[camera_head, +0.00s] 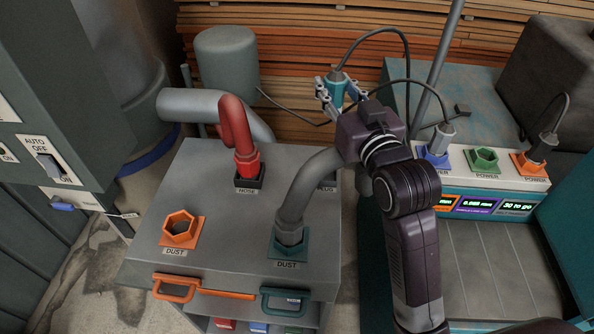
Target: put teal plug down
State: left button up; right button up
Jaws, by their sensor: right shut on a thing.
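The teal plug (337,88) is a small cylinder with a black cable leaving its top. It is held up in the air behind the grey cabinet's top right corner. My right gripper (339,95) is shut on it, with a finger on each side. The arm comes in from the lower right and covers part of the space beyond the cabinet. My left gripper is not in view.
The grey cabinet (215,220) has an empty orange hex socket (180,231), a red hose (238,135) and a grey hose (305,185) in a teal socket. The white power panel (470,185) has an empty green socket (484,160) between two plugged ones. Black cables loop behind.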

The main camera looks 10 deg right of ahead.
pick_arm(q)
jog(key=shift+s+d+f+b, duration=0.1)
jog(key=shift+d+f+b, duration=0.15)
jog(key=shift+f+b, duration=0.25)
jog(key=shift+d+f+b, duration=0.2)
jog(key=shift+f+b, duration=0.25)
pick_arm(e)
jog(key=shift+s+f, duration=0.1)
jog(key=shift+f, duration=9.8)
jog(key=shift+f, duration=0.2)
jog(key=o, duration=1.2)
